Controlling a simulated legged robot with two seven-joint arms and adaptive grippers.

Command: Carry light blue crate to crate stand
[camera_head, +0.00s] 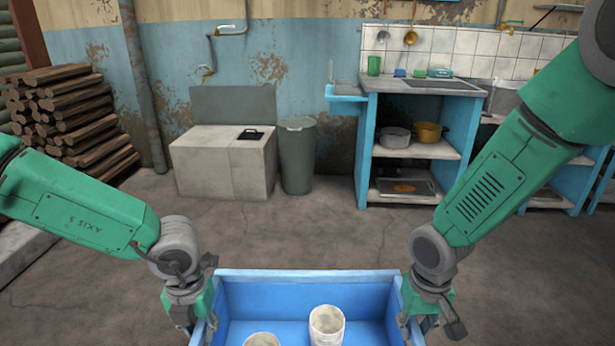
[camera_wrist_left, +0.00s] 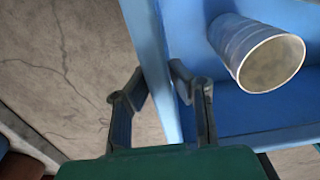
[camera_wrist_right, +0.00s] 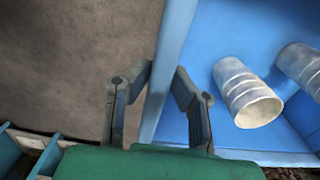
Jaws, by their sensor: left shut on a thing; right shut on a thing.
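The light blue crate (camera_head: 308,284) is at the bottom centre of the head view, its near part cut off by the frame edge. Two whitish cups or cans stand inside, one (camera_head: 327,325) right of the middle and one (camera_head: 262,340) further left. My left gripper (camera_head: 195,318) is shut on the crate's left wall, which runs between its fingers in the left wrist view (camera_wrist_left: 158,85). My right gripper (camera_head: 425,312) is shut on the right wall, seen between its fingers in the right wrist view (camera_wrist_right: 163,85). I cannot tell which thing is the crate stand.
A pale concrete block (camera_head: 222,165) and a grey bin (camera_head: 297,158) stand by the far wall. A blue shelf counter (camera_head: 366,150) with pots stands at the right. Stacked logs (camera_head: 70,115) are at the left. Open floor (camera_head: 310,228) lies beyond the crate.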

